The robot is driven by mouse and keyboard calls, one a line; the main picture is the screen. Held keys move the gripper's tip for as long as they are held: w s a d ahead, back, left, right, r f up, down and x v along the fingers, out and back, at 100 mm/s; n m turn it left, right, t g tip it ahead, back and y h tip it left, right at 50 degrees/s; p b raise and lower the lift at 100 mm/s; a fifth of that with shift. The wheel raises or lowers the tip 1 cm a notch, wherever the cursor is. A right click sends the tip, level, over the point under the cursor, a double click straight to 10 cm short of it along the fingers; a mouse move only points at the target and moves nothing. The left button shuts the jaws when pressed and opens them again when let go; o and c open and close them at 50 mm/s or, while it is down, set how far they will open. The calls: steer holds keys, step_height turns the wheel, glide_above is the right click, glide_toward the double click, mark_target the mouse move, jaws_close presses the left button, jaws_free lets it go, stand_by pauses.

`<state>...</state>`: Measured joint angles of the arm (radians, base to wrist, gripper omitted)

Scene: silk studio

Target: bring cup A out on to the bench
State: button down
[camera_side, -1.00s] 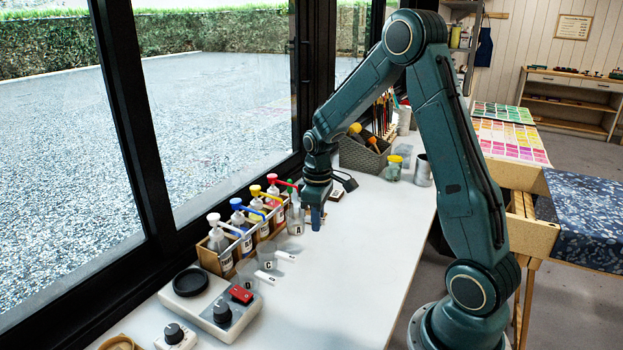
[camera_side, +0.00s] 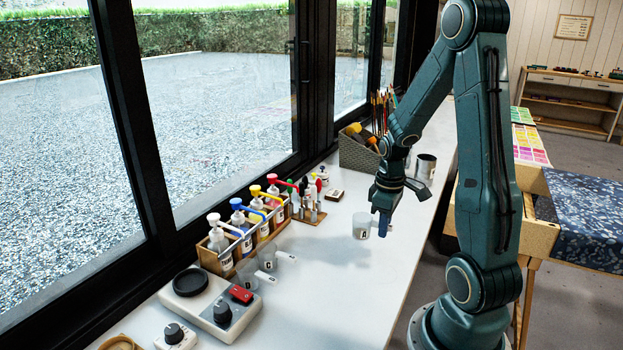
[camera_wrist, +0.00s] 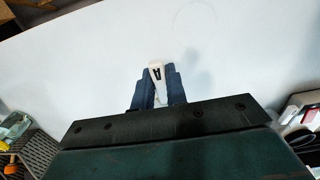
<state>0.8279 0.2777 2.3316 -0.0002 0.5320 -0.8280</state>
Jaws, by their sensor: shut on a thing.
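Cup A (camera_side: 361,226) is a small clear cup with a dark letter A on it, out over the open white bench in the side view. My gripper (camera_side: 383,225) is to its right, pointing down, with its blue fingers shut on the cup's handle. In the wrist view the white handle tab with the letter A (camera_wrist: 156,73) sits between the blue fingers.
The white bench (camera_side: 345,285) is clear around the cup. Pump bottles in a wooden rack (camera_side: 215,262) line the window side, with two more clear cups (camera_side: 267,260) before them. A brush basket (camera_side: 358,155) is behind.

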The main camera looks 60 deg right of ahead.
mark_target(364, 232)
steer(key=shift+w, duration=0.2)
steer(key=shift+w+f, duration=0.2)
steer(key=shift+w, duration=0.55)
steer(key=shift+w+f, duration=0.15)
steer(key=shift+w, duration=0.65)
steer(key=shift+w+f, duration=0.2)
steer(key=shift+w, duration=0.55)
steer(key=shift+f, duration=1.1)
steer(key=shift+f, duration=0.45)
steer(key=c, duration=1.3)
jaws_free()
steer(key=shift+c, duration=0.2)
steer(key=shift+r, duration=0.15)
step_height(364, 232, up, 14)
steer(key=shift+f, duration=0.2)
